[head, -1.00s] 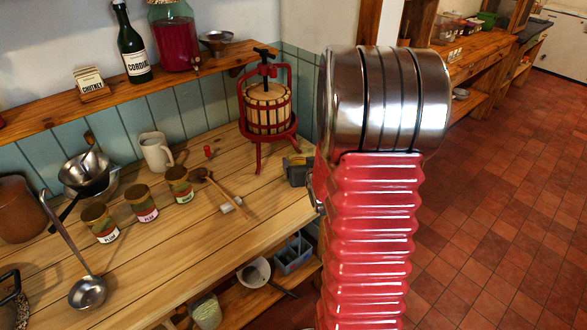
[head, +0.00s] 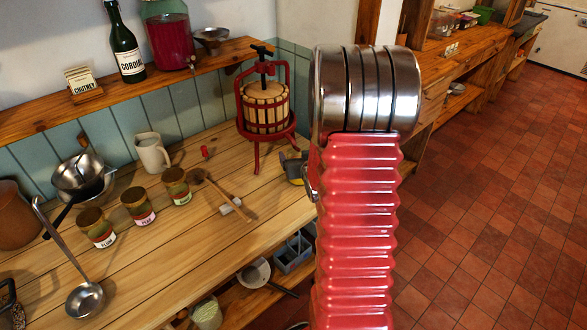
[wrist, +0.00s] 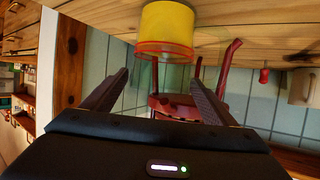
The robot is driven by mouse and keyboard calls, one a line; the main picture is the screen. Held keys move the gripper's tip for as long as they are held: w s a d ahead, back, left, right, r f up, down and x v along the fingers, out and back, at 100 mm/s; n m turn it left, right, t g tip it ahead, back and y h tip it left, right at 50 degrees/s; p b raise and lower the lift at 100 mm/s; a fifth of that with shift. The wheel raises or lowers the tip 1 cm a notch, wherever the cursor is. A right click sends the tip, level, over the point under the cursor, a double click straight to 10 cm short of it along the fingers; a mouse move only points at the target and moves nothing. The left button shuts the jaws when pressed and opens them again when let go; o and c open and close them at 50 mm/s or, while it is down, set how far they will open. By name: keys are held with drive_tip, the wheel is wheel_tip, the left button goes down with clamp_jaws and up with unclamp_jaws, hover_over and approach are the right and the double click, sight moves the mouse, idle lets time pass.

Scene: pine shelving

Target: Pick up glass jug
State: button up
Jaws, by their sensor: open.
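In the wrist view, which looks upside down, a clear glass vessel with yellow contents and an orange-red upper edge, apparently the glass jug (wrist: 166,28), stands on the wooden worktop. My gripper (wrist: 158,78) is open, with its two dark fingers pointing at the jug and one on either side in the picture. Nothing is held between them. I cannot tell how much distance is left to the glass. In the head view my red arm hides most of the gripper and jug; only a dark and yellow patch shows beside the arm.
The red fruit press (head: 266,108) stands behind the jug in the wrist view. A cream jug (head: 152,153), several labelled jars (head: 139,207) and a ladle (head: 84,299) occupy the worktop (head: 175,262). A shelf (head: 110,97) runs above. Open tiled floor (head: 490,210) lies right.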

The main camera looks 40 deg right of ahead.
idle(0.5)
drive_tip(key=c, duration=2)
clamp_jaws()
drive_tip(key=shift+r, duration=0.2)
